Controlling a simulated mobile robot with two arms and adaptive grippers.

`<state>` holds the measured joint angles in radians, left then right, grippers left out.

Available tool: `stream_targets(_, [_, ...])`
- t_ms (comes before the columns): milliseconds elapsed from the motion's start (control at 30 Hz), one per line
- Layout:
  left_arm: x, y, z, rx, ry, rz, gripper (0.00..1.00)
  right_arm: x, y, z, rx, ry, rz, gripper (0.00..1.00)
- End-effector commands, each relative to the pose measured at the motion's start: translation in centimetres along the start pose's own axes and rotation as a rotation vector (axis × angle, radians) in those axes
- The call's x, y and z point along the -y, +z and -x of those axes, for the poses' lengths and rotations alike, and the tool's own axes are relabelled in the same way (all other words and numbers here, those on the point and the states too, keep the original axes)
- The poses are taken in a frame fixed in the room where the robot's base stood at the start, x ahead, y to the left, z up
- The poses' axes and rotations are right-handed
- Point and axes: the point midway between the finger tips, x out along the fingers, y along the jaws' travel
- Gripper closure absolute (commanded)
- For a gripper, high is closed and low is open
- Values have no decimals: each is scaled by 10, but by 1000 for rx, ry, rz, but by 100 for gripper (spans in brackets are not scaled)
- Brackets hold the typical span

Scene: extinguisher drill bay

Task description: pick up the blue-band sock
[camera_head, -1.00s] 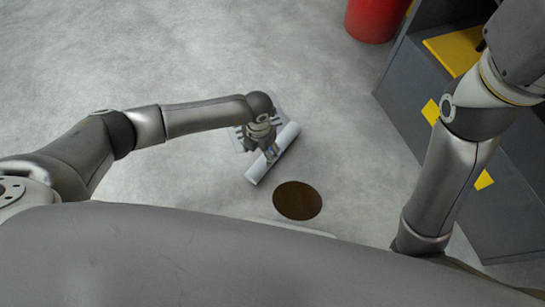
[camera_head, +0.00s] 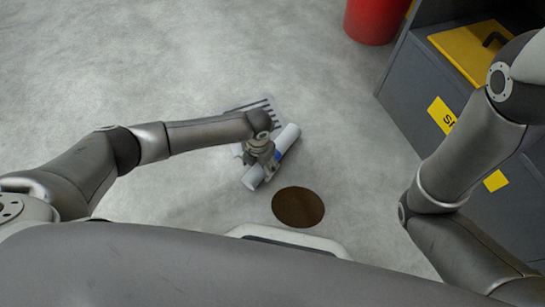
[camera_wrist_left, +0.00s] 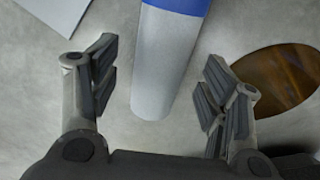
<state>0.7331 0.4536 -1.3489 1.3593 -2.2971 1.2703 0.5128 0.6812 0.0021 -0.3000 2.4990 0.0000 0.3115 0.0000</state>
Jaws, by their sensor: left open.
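The blue-band sock is a pale, tube-like piece lying on the grey floor in the head view (camera_head: 254,178), partly hidden by my left gripper. In the left wrist view its pale body (camera_wrist_left: 165,65) runs up the picture, with the blue band (camera_wrist_left: 180,4) at the top edge. My left gripper (camera_head: 266,160) is over the sock. In the left wrist view the left gripper (camera_wrist_left: 160,95) is open, with one finger on each side of the sock's near end and gaps between. My right arm shows at the right, but its gripper is out of view.
A brown disc (camera_head: 298,207) lies near the sock; it also shows in the left wrist view (camera_wrist_left: 278,78). A slotted light plate (camera_head: 262,106) lies behind the sock. A red cylinder (camera_head: 373,18) and a dark cabinet (camera_head: 412,88) with yellow parts stand at the right. The left floor is clear.

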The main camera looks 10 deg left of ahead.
Motion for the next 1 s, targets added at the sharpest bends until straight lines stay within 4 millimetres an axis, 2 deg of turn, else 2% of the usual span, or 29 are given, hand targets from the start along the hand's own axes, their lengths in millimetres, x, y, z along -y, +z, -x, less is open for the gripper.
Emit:
stream_targets(33, [1, 1, -12, 0, 0, 0, 30, 3, -6, 8, -10, -3, 1, 60])
stream_targets(200, [1, 1, -27, 0, 0, 0, 30, 5, -10, 18, -9, -4, 1, 60])
stream_targets(567, [1, 1, -30, 1, 0, 0, 30, 5, -10, 19, -9, -4, 1, 60])
stream_targets(1000, [1, 1, -30, 0, 0, 0, 85, 6, -11, 19, -10, -4, 1, 60])
